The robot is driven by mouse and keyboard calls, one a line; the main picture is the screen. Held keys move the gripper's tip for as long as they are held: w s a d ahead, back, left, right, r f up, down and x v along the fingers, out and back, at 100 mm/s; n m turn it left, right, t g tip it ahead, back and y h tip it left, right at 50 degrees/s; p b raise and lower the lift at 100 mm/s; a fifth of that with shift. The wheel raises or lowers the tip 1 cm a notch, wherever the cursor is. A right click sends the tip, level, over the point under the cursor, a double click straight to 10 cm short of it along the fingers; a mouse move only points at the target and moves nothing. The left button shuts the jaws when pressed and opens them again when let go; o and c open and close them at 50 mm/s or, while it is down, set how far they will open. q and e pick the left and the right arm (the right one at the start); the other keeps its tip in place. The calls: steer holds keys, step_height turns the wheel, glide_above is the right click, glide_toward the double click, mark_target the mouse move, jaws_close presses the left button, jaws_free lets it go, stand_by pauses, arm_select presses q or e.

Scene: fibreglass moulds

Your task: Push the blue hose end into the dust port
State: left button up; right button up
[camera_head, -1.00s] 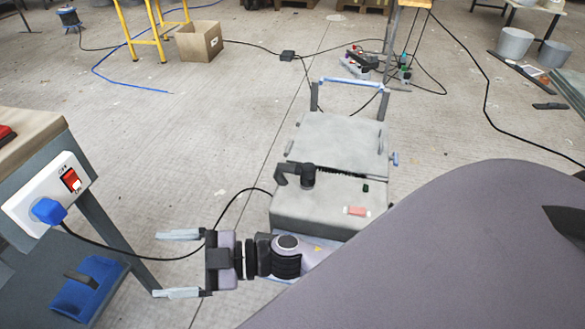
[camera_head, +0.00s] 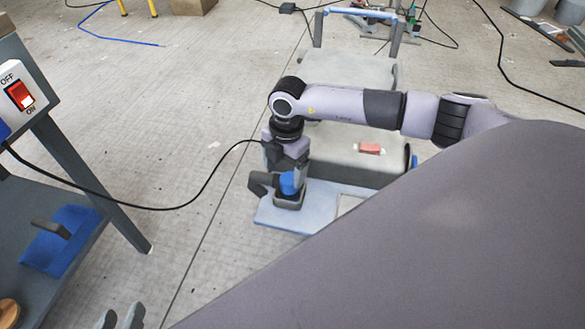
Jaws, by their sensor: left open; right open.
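My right arm reaches in from the right, and my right gripper (camera_head: 286,158) points down at the near left corner of the wheeled machine (camera_head: 345,150). Its fingers are hard to make out there. A short blue cylinder (camera_head: 288,183), which looks like the blue hose end, is directly below it, beside a black stub (camera_head: 262,183). I cannot tell whether the gripper touches the cylinder. I cannot make out the dust port for certain. My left gripper (camera_head: 120,319) shows only as two grey fingertips, apart and empty, at the bottom edge.
A panel with a red switch (camera_head: 20,95) and a bench leg (camera_head: 95,185) stand at the left. A black cable (camera_head: 185,207) runs from there to the machine. A blue item (camera_head: 60,240) lies on the lower shelf. Bare floor lies between.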

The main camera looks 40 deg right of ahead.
steer(key=shift+w+d+r+m+h, duration=0.1)
steer(key=shift+d+m+h, duration=0.1)
steer(key=shift+d, duration=0.25)
steer(key=shift+w+d+m+h, duration=0.1)
steer(key=shift+d+h, duration=0.1)
steer(key=shift+d, duration=0.25)
arm_select(q)
steer(key=shift+d, duration=0.1)
steer(key=shift+f, duration=0.1)
arm_select(e)
steer(key=shift+a+f+b, duration=0.1)
steer(key=shift+f+b, duration=0.3)
steer(key=shift+f, duration=0.65)
arm_select(q)
steer(key=shift+w+d+f+h, duration=0.1)
steer(key=shift+w+d+h, duration=0.05)
steer(key=shift+d+h, duration=0.15)
